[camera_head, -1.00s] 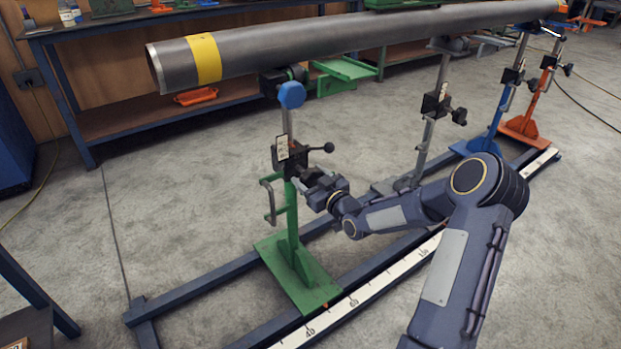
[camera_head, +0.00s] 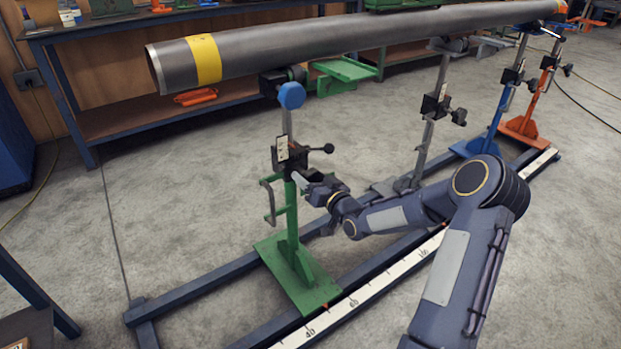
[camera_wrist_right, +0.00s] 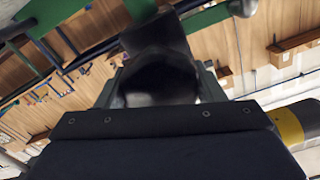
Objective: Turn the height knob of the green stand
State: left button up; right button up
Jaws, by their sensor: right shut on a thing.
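The green stand (camera_head: 291,225) stands upright on the rail frame and carries the near end of the grey pipe (camera_head: 300,45). Its dark clamp block (camera_head: 291,157) sits at mid-height, with a lever ending in a black ball (camera_head: 328,148) to the right. My right gripper (camera_head: 303,181) is at the right side of the stand, just below the block. It is shut on a dark knob, which shows blurred between the fingers in the right wrist view (camera_wrist_right: 160,80). The fingers hide most of the knob in the head view. My left gripper is not in view.
A grey stand (camera_head: 432,115), a blue stand (camera_head: 500,105) and an orange stand (camera_head: 535,100) support the pipe farther right. A white scale strip (camera_head: 370,290) runs along the rail. A workbench (camera_head: 110,120) stands behind; open floor lies left.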

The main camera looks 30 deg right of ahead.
jog(key=shift+m, duration=1.1)
jog(key=o, duration=1)
jog(key=s, duration=0.2)
jog(key=s+p, duration=0.1)
jog(key=s, duration=0.2)
jog(key=s+p, duration=0.1)
jog(key=s, duration=0.2)
jog(key=shift+d, duration=0.3)
jog(key=shift+w, duration=0.1)
